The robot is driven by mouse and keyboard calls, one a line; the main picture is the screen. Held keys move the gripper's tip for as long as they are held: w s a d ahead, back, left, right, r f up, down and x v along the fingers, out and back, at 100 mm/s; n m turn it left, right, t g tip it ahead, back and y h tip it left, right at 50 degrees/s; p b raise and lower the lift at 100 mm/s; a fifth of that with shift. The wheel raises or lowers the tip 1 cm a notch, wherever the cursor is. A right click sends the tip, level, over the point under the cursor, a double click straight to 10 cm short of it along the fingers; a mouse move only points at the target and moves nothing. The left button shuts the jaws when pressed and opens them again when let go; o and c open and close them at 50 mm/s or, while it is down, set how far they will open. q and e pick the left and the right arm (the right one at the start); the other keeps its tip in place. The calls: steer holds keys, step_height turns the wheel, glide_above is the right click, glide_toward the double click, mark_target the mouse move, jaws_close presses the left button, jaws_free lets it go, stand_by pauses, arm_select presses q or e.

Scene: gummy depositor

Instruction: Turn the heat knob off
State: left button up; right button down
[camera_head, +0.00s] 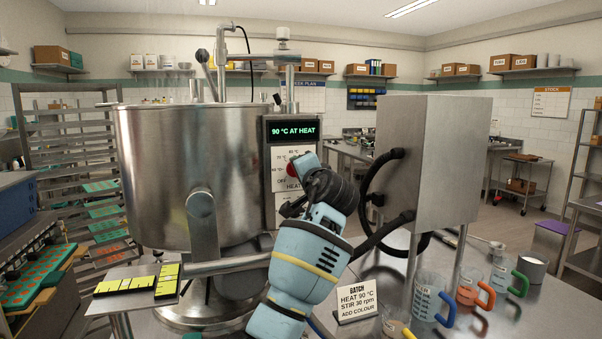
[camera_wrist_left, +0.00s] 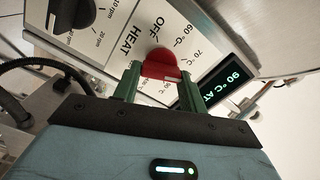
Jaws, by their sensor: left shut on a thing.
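The red heat knob (camera_head: 292,168) is on the white control panel (camera_head: 281,157) of the large steel kettle. It shows closer in the left wrist view (camera_wrist_left: 159,62), beside the printed words OFF and HEAT and several temperature marks. My left gripper (camera_wrist_left: 159,76) has its two green fingers on either side of the knob and is shut on it. In the head view my left wrist hides part of the panel and the fingertips. The exact mark the knob points at is unclear. My right gripper is not in view.
A black knob (camera_wrist_left: 72,14) with rpm marks sits on the same panel. A steel cabinet (camera_head: 432,165) with black hoses stands right of my arm. Jugs with coloured handles (camera_head: 431,298) and a batch sign (camera_head: 357,301) stand on the bench in front.

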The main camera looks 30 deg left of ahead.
arm_select(q)
steer(key=n+b, duration=0.1)
steer(key=n, duration=0.6)
steer(key=n+b, duration=0.2)
steer(key=n, duration=0.5)
steer(key=n+b, duration=0.1)
steer(key=n, duration=0.7)
steer(key=shift+s+a+b, duration=0.25)
steer(key=shift+b, duration=0.15)
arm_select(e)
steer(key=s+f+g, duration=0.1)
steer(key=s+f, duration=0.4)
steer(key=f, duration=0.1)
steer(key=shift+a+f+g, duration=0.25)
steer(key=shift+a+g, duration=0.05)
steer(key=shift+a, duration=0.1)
arm_select(q)
steer(key=shift+n, duration=0.3)
steer(key=o, duration=1)
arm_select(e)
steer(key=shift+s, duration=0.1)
arm_select(q)
steer(key=shift+s, duration=0.15)
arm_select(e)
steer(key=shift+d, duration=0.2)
